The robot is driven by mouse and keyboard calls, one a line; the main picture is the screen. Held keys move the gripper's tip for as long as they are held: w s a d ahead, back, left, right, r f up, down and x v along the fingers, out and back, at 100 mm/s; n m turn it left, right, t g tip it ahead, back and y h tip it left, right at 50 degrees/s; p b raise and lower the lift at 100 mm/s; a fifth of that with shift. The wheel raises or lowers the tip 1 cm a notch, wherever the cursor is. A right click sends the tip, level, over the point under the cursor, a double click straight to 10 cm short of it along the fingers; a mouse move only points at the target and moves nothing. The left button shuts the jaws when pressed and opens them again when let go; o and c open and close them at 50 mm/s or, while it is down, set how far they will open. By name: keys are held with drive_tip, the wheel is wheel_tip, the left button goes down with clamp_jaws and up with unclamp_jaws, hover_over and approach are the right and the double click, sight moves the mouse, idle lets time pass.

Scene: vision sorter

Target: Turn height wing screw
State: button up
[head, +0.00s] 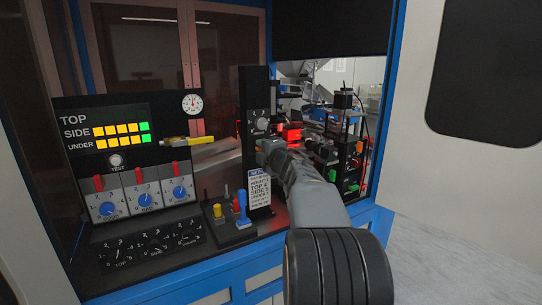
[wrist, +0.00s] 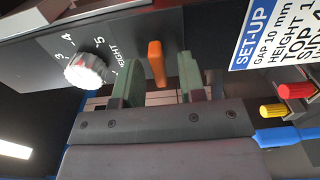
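The orange wing screw (wrist: 156,62) sticks out of the dark post face in the wrist view, beside the white height dial (wrist: 88,70) with its numbered scale. My gripper (wrist: 160,78) is open, with one greenish finger on each side of the wing; a gap shows on both sides, and I see no contact. In the head view my gripper (head: 270,148) is at the front of the black post, just below the dial (head: 262,122). The wing screw cannot be made out there behind my gripper.
A set-up card (head: 263,188) hangs below the dial; it reads height 1 in the wrist view. A panel with blue knobs (head: 145,200) stands left. Yellow, red and blue handles (head: 241,205) stand at the post's foot. Red-lit machinery (head: 291,133) is close behind my gripper.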

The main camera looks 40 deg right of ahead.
drive_tip(key=s+a, duration=0.1)
drive_tip(key=s, duration=1.2)
drive_tip(key=shift+a+b, duration=0.3)
drive_tip(key=shift+a, duration=0.1)
drive_tip(key=shift+s, duration=0.1)
drive_tip(key=s+d+f+m+g+h, duration=0.3)
drive_tip(key=d+f+m+g+h, duration=0.1)
drive_tip(key=d+m+h, duration=0.4)
drive_tip(key=s+a+f+m+g+p, duration=0.25)
drive_tip(key=f+m+g, duration=0.3)
drive_tip(key=m, duration=0.35)
drive_tip(key=s+a+f+m+g+y+p, duration=0.1)
drive_tip(key=s+a+f+g+y, duration=0.1)
drive_tip(key=a+f+y, duration=0.45)
drive_tip(key=s+a+f+m+g+y+p, duration=0.1)
drive_tip(key=s+a+f+m+g, duration=0.15)
drive_tip(key=a, duration=0.75)
drive_tip(key=s+a+n+y+p, duration=0.2)
drive_tip(key=a+n+y, duration=0.1)
drive_tip(key=a, duration=1.1)
drive_tip(key=shift+n, duration=0.55)
